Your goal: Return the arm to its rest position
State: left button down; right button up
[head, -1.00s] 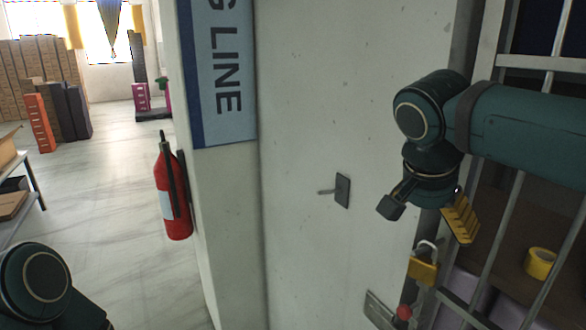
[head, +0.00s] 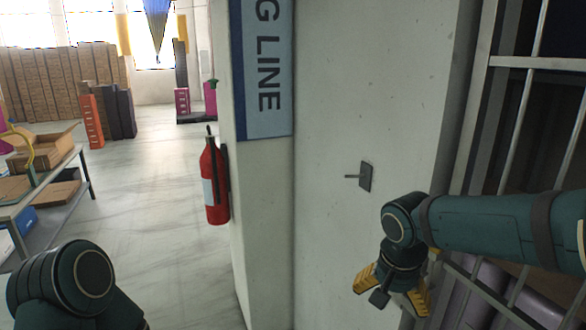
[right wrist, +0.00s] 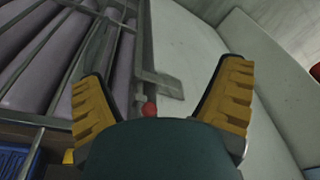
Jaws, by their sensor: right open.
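My right arm comes in from the right in the head view. In the right wrist view the same gripper (right wrist: 160,85) is open, with a yellow finger on each side. Part of my left arm (head: 75,285) shows at the bottom left of the head view; its gripper is out of sight.
A barred metal cage (head: 515,110) stands at the right, close to my right arm. The wrist view shows its metal latch (right wrist: 163,84) and a red knob (right wrist: 149,109). A wall hook (head: 366,177) and a fire extinguisher (head: 214,185) are nearby. A shelf table (head: 88,178) stands left; floor between is clear.

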jog(key=s+a+f+n+y+b, duration=0.1)
jog(key=s+a+f+n+y, duration=0.15)
jog(key=f, duration=0.95)
jog(key=s+a+f+n+y+b, duration=0.15)
jog(key=a+f, duration=0.25)
jog(key=f, duration=0.7)
pick_arm(q)
jog(key=f, duration=0.2)
jog(key=s+f+b, duration=0.1)
jog(key=f, duration=0.1)
jog(key=shift+s+d, duration=0.15)
pick_arm(e)
jog(key=s+a+f, duration=0.1)
jog(key=s+f, duration=0.9)
jog(key=f, duration=0.5)
jog(key=shift+f, duration=0.25)
jog(key=shift+a, duration=0.15)
